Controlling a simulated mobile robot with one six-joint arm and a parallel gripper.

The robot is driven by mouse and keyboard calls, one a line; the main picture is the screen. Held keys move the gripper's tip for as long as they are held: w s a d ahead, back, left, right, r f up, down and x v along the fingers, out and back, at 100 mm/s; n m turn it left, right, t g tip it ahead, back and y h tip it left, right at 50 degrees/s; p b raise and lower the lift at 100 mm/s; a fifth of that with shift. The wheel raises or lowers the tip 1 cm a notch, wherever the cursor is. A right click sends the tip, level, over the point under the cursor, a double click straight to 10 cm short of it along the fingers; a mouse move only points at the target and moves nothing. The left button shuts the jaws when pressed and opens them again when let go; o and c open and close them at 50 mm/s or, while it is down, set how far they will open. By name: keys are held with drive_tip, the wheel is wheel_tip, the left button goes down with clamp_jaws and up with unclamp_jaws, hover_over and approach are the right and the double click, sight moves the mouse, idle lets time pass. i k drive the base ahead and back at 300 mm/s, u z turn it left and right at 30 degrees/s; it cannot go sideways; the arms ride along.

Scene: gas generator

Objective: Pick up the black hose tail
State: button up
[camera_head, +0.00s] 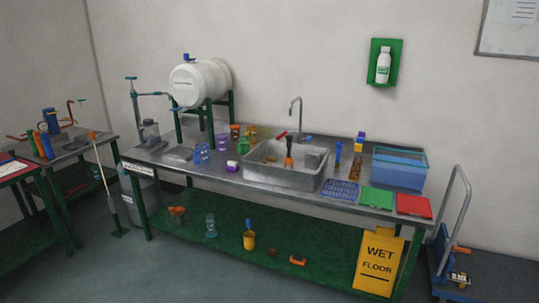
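I cannot pick out a black hose tail for certain at this size. A dark-topped, orange-bodied upright item (289,153) stands in the metal sink (270,172) on the long steel bench. At the far right, a blue item with a small label (460,278) that seems to read "BLACK" sits low at the foot of the grey trolley (454,220). My gripper is not in view.
A white drum (200,82) stands on a green frame at the bench's back left. A blue bin (399,168), green tray (377,197) and red tray (414,205) crowd the right end. A yellow wet-floor sign (379,262) leans at the bench front. The floor in front is clear.

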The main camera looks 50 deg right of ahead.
sight(289, 139)
drive_tip(key=u, duration=0.15)
drive_tip(key=k, duration=0.35)
drive_tip(key=u, duration=0.1)
drive_tip(key=i, duration=1.9)
drive_tip(key=z, duration=0.45)
drive_tip(key=i, duration=0.8)
drive_tip(key=z, duration=0.7)
drive_tip(key=i, duration=0.65)
drive_tip(key=z, duration=0.3)
